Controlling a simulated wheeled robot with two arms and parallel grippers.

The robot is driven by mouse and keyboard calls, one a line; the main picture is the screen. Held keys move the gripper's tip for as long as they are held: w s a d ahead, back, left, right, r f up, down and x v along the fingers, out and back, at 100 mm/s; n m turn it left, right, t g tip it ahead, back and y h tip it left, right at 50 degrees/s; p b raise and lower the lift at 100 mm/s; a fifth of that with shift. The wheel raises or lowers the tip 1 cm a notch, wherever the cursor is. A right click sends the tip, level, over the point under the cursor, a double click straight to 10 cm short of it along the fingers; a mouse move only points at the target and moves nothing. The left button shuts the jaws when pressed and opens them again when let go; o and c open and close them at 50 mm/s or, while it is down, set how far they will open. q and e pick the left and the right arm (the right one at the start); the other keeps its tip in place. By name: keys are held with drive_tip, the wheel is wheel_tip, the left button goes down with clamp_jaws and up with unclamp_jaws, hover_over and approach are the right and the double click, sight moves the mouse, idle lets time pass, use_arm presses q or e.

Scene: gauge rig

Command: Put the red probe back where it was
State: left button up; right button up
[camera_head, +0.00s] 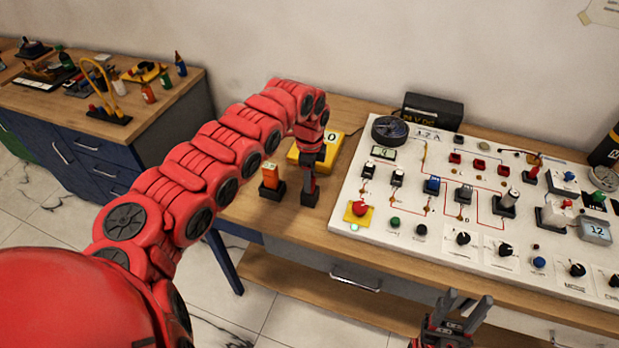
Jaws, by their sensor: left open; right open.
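A narrow red piece, which looks like the red probe (308,182), stands upright in a small black base (311,198) on the bench, left of the white panel. My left gripper (318,158) reaches down from above, right at its top. The gripper is open, but its fingers are small and partly hidden by my red wrist, so I cannot tell whether they touch the probe. My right gripper (462,310) is open and empty, in front of the bench's front edge, with its fingers pointing up.
An orange block (271,175) in a black base stands just left of the probe. A yellow meter (310,152) lies behind my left gripper. The white panel (350,236) with knobs, switches and a yellow-based red button (358,211) fills the right. A second bench (150,110) stands at the left.

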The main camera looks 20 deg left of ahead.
use_arm(q)
wheel_tip(320, 180, up, 12)
drive_tip(key=b, duration=0.3)
drive_tip(key=shift+f, duration=0.15)
